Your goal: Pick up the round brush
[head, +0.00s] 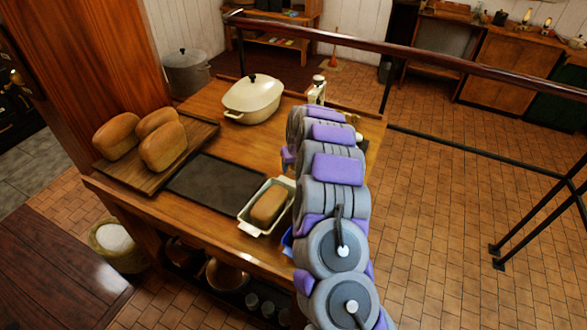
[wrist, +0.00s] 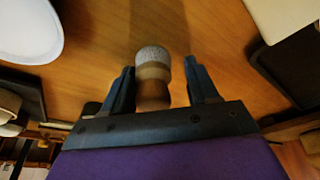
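The round brush (wrist: 153,78) shows in the wrist view. It has a pale, speckled round head and a brown wooden handle, and it is over the wooden table top. My gripper (wrist: 160,68) has its two dark fingers apart, one on each side of the brush. The lower end of the handle is partly hidden by the gripper's body. In the head view my own arm covers the right part of the table, and neither the brush nor my gripper can be made out there.
The wooden table (head: 212,102) holds a board (head: 190,153) with bread loaves, a dark tray (head: 218,186), a loaf tin (head: 249,228) and a lidded cream pot (head: 253,98). A railing (head: 420,60) runs behind.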

